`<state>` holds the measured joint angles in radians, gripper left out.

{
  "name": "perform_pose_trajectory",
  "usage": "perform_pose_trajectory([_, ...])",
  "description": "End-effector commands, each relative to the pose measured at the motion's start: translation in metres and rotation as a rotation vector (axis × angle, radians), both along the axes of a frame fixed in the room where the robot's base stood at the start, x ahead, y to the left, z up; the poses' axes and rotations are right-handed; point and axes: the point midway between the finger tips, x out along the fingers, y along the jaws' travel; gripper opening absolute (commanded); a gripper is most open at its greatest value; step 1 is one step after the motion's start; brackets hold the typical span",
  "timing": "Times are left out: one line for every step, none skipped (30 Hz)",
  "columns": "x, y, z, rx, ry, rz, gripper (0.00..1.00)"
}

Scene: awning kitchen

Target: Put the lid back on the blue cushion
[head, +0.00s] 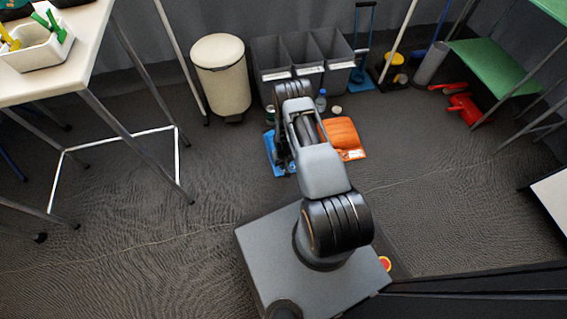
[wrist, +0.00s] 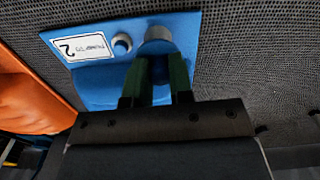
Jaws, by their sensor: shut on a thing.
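The blue cushion (wrist: 95,62) lies flat on the floor below my gripper, with a white label marked 2. In the head view, part of the blue cushion (head: 272,155) shows left of my arm, and the arm hides the rest. My gripper (wrist: 160,68) has green fingers, close over the cushion. They are shut on a round grey thing at their tips, which looks like the lid (wrist: 158,36). I cannot tell whether the lid touches the cushion. In the head view my arm hides the fingertips.
A small pale ring (wrist: 121,43) is on the blue cushion beside the lid. An orange cushion (head: 340,132) lies to the right. Grey bins (head: 305,65), a blue bottle (head: 321,99) and a pale round thing (head: 337,109) are behind.

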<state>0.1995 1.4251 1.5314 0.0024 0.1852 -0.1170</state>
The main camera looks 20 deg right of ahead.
Motion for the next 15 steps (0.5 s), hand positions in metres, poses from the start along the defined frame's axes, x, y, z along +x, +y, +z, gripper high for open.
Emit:
perform_pose_trajectory([0.0,0.0,0.0,0.0,0.0,0.0,0.0])
perform_pose_trajectory([0.0,0.0,0.0,0.0,0.0,0.0,0.22])
perform_pose_trajectory([0.0,0.0,0.0,0.0,0.0,0.0,0.26])
perform_pose_trajectory([0.0,0.0,0.0,0.0,0.0,0.0,0.28])
perform_pose_trajectory([0.0,0.0,0.0,0.0,0.0,0.0,0.31])
perform_pose_trajectory([0.0,0.0,0.0,0.0,0.0,0.0,0.35])
perform_pose_trajectory([0.0,0.0,0.0,0.0,0.0,0.0,0.38])
perform_pose_trajectory([0.0,0.0,0.0,0.0,0.0,0.0,0.41])
perform_pose_trajectory([0.0,0.0,0.0,0.0,0.0,0.0,0.45])
perform_pose_trajectory([0.0,0.0,0.0,0.0,0.0,0.0,0.48])
perform_pose_trajectory([0.0,0.0,0.0,0.0,0.0,0.0,0.5])
perform_pose_trajectory([0.0,0.0,0.0,0.0,0.0,0.0,0.51])
perform_pose_trajectory([0.0,0.0,0.0,0.0,0.0,0.0,0.51])
perform_pose_trajectory([0.0,0.0,0.0,0.0,0.0,0.0,0.51])
perform_pose_trajectory([0.0,0.0,-0.0001,0.0,0.0,0.0,0.51])
